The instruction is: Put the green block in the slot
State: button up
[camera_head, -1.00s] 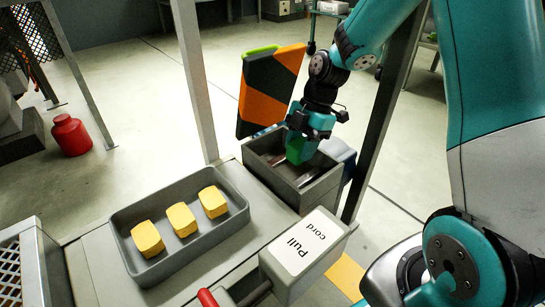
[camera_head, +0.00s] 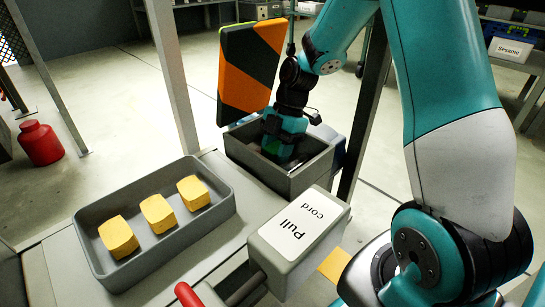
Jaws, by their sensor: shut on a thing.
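The green block (camera_head: 270,145) shows as a small patch of green between the fingers of my gripper (camera_head: 280,150). My gripper is shut on it and reaches down inside the open grey box (camera_head: 292,185) at the back of the bench. The lower part of the block and the fingertips are partly hidden by the gripper and the box's front wall. The slot itself cannot be made out; the inside of the box is dark.
A grey tray (camera_head: 168,245) with three yellow blocks (camera_head: 158,213) stands at the left. A labelled "Pull cord" box (camera_head: 300,235) with a red handle (camera_head: 187,294) is in front. An orange and black panel (camera_head: 250,70) stands behind the grey box. A post (camera_head: 172,75) rises to its left.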

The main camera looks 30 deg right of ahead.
jog(key=shift+d+r, duration=0.1)
jog(key=shift+d, duration=0.05)
jog(key=o, duration=0.7)
jog(key=shift+o, duration=0.2)
jog(key=p+v, duration=0.8)
jog(key=v, duration=0.4)
